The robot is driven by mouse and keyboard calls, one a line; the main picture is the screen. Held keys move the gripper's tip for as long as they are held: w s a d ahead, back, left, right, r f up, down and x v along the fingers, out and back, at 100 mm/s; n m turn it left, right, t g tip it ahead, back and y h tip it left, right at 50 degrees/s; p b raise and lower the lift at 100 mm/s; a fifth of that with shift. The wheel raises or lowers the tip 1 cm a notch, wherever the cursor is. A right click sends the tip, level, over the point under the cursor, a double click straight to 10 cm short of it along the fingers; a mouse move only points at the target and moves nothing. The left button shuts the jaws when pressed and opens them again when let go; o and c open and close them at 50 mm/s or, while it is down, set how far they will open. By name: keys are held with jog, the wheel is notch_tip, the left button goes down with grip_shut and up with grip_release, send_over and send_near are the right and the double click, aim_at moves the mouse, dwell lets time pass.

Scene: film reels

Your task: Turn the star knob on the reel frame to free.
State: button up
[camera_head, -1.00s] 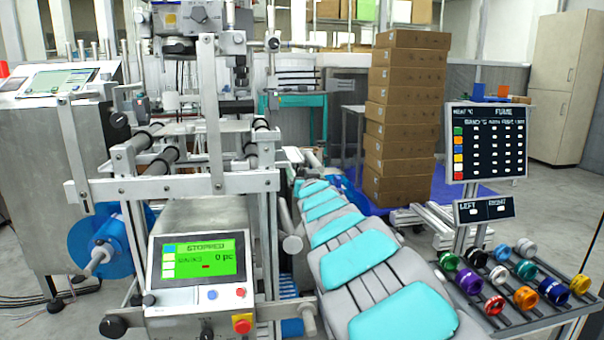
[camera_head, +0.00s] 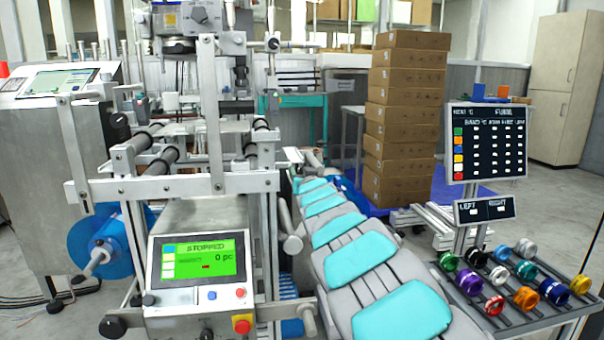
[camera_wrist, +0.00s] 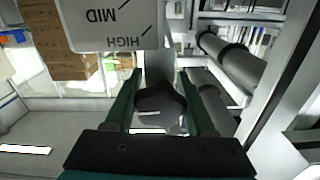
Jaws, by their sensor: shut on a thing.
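In the wrist view my gripper (camera_wrist: 157,84) has its two green fingers on either side of a dark rounded knob (camera_wrist: 160,104) and is shut on it. The fingers hide the knob's sides, and I cannot tell its full shape or turn angle. A pale plate (camera_wrist: 112,25) beyond it shows MID and HIGH upside down with tick marks; no FREE mark is readable. My gripper cannot be made out there, and neither can the held knob.
A control panel (camera_head: 199,265) reads STOPPED, 0 pc. Rollers (camera_wrist: 235,62) lie right of the knob in the wrist view. A rack of coloured rings (camera_head: 515,285) and a dark sign (camera_head: 486,143) are at the right.

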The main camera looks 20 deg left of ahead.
grip_shut()
jog(key=shift+w+d+f+n+b, duration=0.1)
jog(key=shift+f+n+b, duration=0.05)
jog(key=shift+n+b, duration=0.55)
jog(key=n, duration=0.3)
jog(key=o, duration=0.6)
grip_release()
